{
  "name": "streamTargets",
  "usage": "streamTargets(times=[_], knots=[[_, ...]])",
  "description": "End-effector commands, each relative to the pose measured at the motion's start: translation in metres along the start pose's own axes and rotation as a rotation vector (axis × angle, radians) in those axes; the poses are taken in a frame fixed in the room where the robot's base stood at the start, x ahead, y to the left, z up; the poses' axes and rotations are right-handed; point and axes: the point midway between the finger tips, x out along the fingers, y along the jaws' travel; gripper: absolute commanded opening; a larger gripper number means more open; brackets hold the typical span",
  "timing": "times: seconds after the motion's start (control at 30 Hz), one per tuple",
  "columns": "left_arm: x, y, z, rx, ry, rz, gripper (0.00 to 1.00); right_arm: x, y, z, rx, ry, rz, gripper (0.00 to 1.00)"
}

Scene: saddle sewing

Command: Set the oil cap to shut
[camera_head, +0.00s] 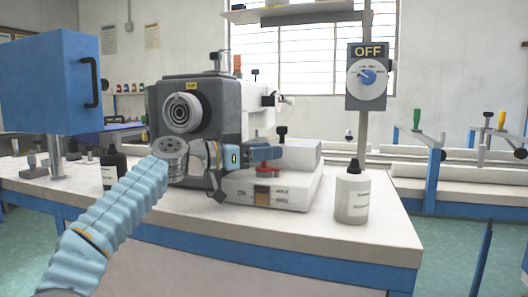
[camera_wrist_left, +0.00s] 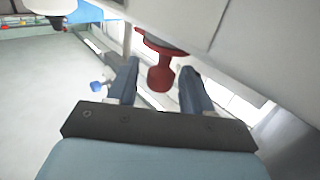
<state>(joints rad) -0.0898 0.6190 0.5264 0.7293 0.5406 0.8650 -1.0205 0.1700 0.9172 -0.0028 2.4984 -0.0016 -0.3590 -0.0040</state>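A red knob-like part (camera_head: 267,169), seemingly the oil cap, is on the white base of the sewing machine, partly hidden behind my left gripper. In the left wrist view the red part (camera_wrist_left: 160,72) has a wide round flange and a narrower stem. My left gripper (camera_head: 268,154) is at the machine's front. In the left wrist view its two blue-grey fingers (camera_wrist_left: 160,88) are apart, one on each side of the red stem, with a visible gap on both sides. Whether the cap is open or shut cannot be told. My right gripper is not in view.
The machine's dark grey head (camera_head: 205,95) stands just behind my left wrist. A white bottle (camera_head: 352,196) stands at the right on the bench and a dark bottle (camera_head: 114,168) at the left. A dial panel reading OFF (camera_head: 368,76) is on a post. The bench's front right is clear.

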Motion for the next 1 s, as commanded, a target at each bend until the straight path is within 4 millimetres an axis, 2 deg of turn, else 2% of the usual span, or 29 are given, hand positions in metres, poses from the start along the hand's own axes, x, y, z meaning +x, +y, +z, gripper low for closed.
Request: streamTargets(times=[0.17,0.27,0.5,0.7,0.83,1.0], knots=[[-0.005,0.0,0.001,0.0,0.0,-0.001,0.51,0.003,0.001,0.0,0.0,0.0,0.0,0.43],[-0.019,-0.001,0.003,0.0,0.001,-0.003,0.51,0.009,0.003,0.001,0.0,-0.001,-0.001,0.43],[-0.077,-0.001,0.004,0.001,-0.001,-0.005,0.51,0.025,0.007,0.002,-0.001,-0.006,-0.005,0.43],[-0.118,-0.001,0.002,0.001,0.0,-0.003,0.51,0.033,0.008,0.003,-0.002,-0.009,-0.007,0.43],[-0.133,-0.001,0.002,0.0,-0.001,-0.001,0.51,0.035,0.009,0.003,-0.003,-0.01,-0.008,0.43],[-0.138,0.0,0.0,0.0,0.0,0.0,0.51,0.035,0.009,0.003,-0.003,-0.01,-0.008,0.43]])
